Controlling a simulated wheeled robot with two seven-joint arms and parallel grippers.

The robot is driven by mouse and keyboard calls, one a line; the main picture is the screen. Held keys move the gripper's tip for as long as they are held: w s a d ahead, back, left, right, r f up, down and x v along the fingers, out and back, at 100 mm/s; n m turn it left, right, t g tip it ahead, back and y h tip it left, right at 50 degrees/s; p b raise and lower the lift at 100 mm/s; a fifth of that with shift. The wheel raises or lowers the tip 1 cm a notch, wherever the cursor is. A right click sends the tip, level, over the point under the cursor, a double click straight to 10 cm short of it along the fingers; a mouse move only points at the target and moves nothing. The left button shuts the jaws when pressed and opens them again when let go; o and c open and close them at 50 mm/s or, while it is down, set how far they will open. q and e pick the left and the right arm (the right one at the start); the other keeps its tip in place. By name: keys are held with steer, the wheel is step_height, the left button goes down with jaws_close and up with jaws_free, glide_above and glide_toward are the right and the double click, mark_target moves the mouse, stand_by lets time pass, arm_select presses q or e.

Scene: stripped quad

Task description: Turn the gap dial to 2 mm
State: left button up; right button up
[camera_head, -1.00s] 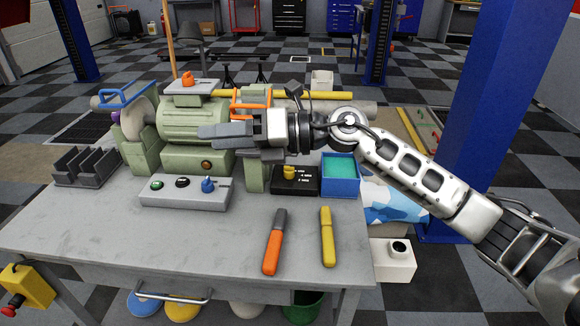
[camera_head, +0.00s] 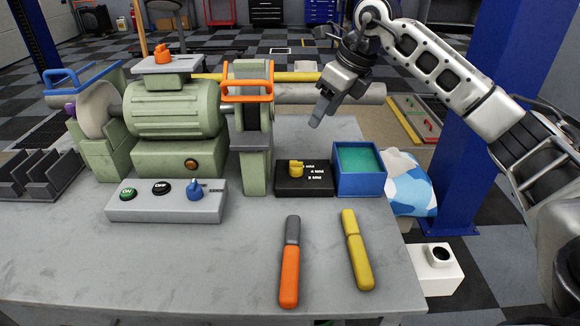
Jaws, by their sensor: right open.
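The gap dial is a yellow knob (camera_head: 296,168) on a black box (camera_head: 304,186) with white mm markings on its top, to the right of the green grinder (camera_head: 175,120). The markings are small; one line seems to read 2 mm, and I cannot tell exactly where the knob points. My right gripper (camera_head: 322,108) is open and empty. It hangs above and behind the black box, pointing down and to the left, apart from the dial. My left gripper is not in view.
A blue bin (camera_head: 358,170) with green contents stands right beside the dial box. A grey switch panel (camera_head: 168,203) stands at the left. An orange-handled tool (camera_head: 290,265) and a yellow tool (camera_head: 357,255) lie in front. A blue pillar (camera_head: 478,130) stands at the right.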

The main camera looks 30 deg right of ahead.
mark_target(298, 161)
steer(key=x, duration=1.5)
steer(key=shift+a+f, duration=0.15)
steer(key=shift+f, duration=0.2)
steer(key=c, duration=1)
